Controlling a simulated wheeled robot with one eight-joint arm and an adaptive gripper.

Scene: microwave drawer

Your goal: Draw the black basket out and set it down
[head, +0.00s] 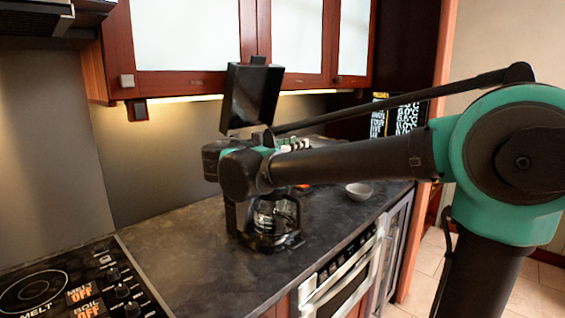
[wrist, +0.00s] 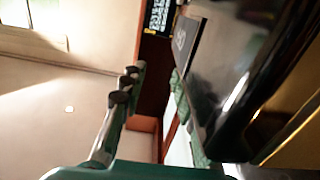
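A black coffee machine (head: 232,217) stands on the dark counter, with a glass carafe (head: 272,218) in its lower part. A tall black panel (head: 250,97), seemingly its raised lid, stands above it. My arm crosses in front and hides the machine's upper part. I cannot make out the black basket for certain. In the wrist view a large glossy black surface (wrist: 240,65) fills the right side, close to my gripper (wrist: 157,75). The gripper's fingers are apart, with nothing seen between them. In the head view my gripper is hidden behind the arm.
The counter (head: 185,255) is bare in front and left of the machine. A stove top (head: 75,285) lies at the lower left. A small white bowl (head: 359,191) sits to the right. Wall cabinets (head: 180,45) hang above; an oven front (head: 340,280) is below.

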